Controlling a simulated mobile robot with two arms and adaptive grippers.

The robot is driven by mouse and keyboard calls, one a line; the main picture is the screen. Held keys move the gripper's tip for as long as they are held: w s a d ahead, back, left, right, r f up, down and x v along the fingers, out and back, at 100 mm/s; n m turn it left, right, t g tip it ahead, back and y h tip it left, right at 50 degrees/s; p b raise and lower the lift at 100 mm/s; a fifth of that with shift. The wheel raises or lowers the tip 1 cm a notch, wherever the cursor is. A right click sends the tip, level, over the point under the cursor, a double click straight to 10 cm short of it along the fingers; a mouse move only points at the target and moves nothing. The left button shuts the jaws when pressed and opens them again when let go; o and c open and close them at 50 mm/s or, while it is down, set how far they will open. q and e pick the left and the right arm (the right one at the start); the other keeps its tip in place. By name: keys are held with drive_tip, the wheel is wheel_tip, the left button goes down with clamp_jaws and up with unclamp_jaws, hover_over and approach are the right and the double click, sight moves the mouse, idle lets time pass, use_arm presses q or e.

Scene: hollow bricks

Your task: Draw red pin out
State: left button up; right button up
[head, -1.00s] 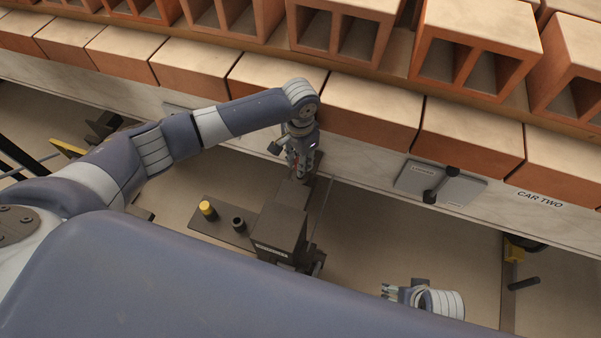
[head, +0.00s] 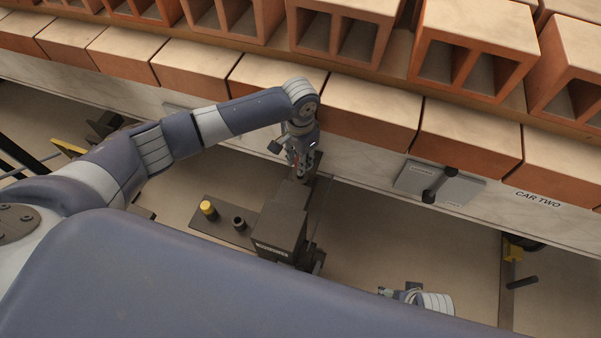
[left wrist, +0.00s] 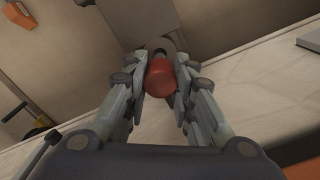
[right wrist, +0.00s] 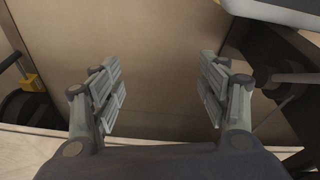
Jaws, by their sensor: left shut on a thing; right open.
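The red pin (left wrist: 160,78) shows its round red head between the fingers of my left gripper (left wrist: 160,82) in the left wrist view. The fingers are shut on it from both sides. In the head view my left gripper (head: 302,160) points down over the dark coupling block (head: 281,222), beside the car's side. The pin's lower part is hidden, and I cannot tell how deep it sits. My right gripper (right wrist: 165,92) is open and empty in the right wrist view; it also shows in the head view (head: 390,293) at the lower right, away from the block.
A dark plate with a yellow knob (head: 208,208) and a black knob (head: 238,224) lies left of the block. A lever panel (head: 440,184) is on the car's side. Orange hollow bricks (head: 470,50) line the car above.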

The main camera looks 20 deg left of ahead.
drive_tip(key=shift+s+f, duration=0.1)
drive_tip(key=shift+f, duration=0.1)
idle(0.3)
use_arm(q)
drive_tip(key=shift+r+p, duration=0.7)
drive_tip(key=shift+p, duration=0.15)
drive_tip(key=shift+r+p, duration=0.55)
drive_tip(key=shift+p, duration=0.15)
drive_tip(key=shift+r+p, duration=0.6)
drive_tip(key=shift+p, duration=0.15)
drive_tip(key=shift+r+p, duration=0.7)
drive_tip(key=shift+p, duration=0.1)
use_arm(e)
drive_tip(key=s+d+f+g, duration=0.1)
drive_tip(key=s+d+f, duration=0.1)
drive_tip(key=s+f, duration=1.2)
drive_tip(key=shift+s+d, duration=0.2)
drive_tip(key=shift+s, duration=0.2)
drive_tip(key=shift+f, duration=0.1)
